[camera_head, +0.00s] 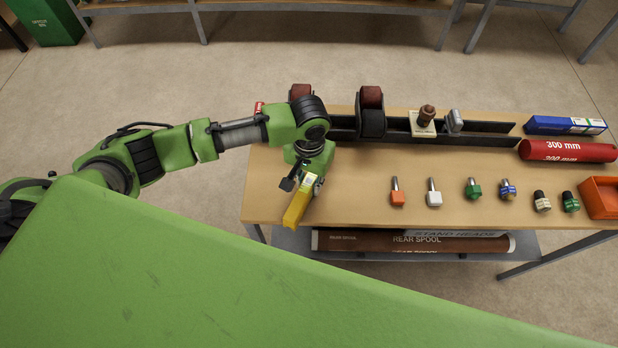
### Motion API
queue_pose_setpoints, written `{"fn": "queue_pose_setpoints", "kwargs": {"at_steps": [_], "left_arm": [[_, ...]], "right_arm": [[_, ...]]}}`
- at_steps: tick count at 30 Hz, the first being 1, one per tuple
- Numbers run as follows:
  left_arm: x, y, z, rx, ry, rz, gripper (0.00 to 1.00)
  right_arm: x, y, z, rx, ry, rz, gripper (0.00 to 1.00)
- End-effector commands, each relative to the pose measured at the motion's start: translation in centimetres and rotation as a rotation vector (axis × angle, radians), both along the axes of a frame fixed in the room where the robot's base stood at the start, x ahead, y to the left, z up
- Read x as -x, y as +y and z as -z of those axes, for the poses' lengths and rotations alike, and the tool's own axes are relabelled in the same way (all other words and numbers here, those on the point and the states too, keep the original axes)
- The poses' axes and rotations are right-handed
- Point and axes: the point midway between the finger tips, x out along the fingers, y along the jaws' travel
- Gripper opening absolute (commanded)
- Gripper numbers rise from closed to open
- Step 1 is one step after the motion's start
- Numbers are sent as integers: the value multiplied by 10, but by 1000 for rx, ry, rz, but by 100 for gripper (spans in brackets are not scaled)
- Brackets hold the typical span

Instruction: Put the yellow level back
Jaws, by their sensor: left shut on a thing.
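The yellow level (297,207) is a short yellow bar in the head view, at the left end of the wooden table (360,195). My left gripper (303,184) is shut on it, pointing down, with the arm coming in from the left. The level's near end points toward the table's front edge. I cannot tell whether it touches the tabletop or hangs just above it. My right gripper does not show.
Several small fittings, the nearest an orange one (397,198), stand in a row to the right. A black rail (480,138) with rollers runs along the back. A red 300 mm tube (567,150), a blue box (550,125) and an orange bin (599,198) are at right. A brown spool (360,242) lies below.

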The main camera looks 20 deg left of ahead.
Motion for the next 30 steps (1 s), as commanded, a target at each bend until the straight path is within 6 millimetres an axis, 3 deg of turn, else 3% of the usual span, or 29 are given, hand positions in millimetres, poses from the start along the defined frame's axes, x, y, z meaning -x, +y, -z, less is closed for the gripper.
{"fn": "queue_pose_setpoints", "kwargs": {"at_steps": [24,25,30], "left_arm": [[0,-1,6,2,-1,1,0],[0,-1,5,2,-2,1,26],[0,-1,5,2,-1,1,26]], "right_arm": [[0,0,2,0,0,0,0],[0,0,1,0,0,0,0],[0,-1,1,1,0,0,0]]}}
